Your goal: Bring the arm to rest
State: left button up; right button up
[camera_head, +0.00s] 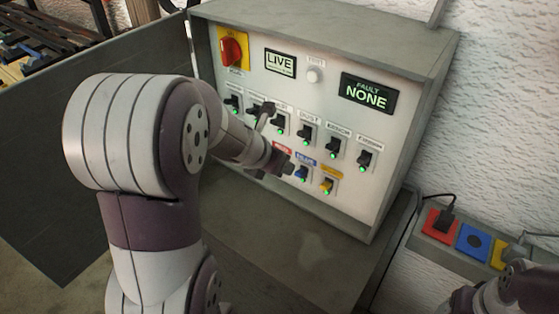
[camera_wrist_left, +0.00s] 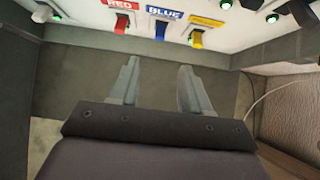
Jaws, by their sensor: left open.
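My left arm (camera_head: 150,130) reaches in from the left in the head view. Its gripper (camera_head: 278,166) is in front of the lower part of a white switch panel (camera_head: 325,115) and hides part of the lower switch row. In the left wrist view the two grey fingers (camera_wrist_left: 158,85) are apart with nothing between them. Beyond them are switches labelled red (camera_wrist_left: 121,22), blue (camera_wrist_left: 161,30) and a yellow one (camera_wrist_left: 197,38). My right arm (camera_head: 490,296) shows only in part at the bottom right; its fingers cannot be made out.
The cabinet (camera_head: 425,55) carries a red rotary knob (camera_head: 231,49), a display reading LIVE (camera_head: 281,63) and one reading FAULT NONE (camera_head: 366,93). Green lamps glow by the switches. Red (camera_head: 438,224) and blue (camera_head: 473,241) sockets are at the right. Bare bench (camera_head: 290,235) lies below the panel.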

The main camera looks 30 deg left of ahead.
pick_arm(q)
jog(key=s+d+f+m+g+b, duration=0.2)
jog(key=s+f+m, duration=0.2)
jog(key=m, duration=0.7)
jog(key=s+d+f+m+g+b, duration=0.2)
jog(key=s+f+m, duration=0.3)
jog(key=m, duration=0.7)
jog(key=s+d+f+m+g+y+b, duration=0.1)
jog(key=s+d+f+m, duration=0.3)
jog(key=m, duration=0.7)
jog(key=shift+s+f+m+g+b, duration=0.35)
jog(key=shift+s+m+g+b, duration=0.05)
jog(key=shift+s+g+b, duration=0.35)
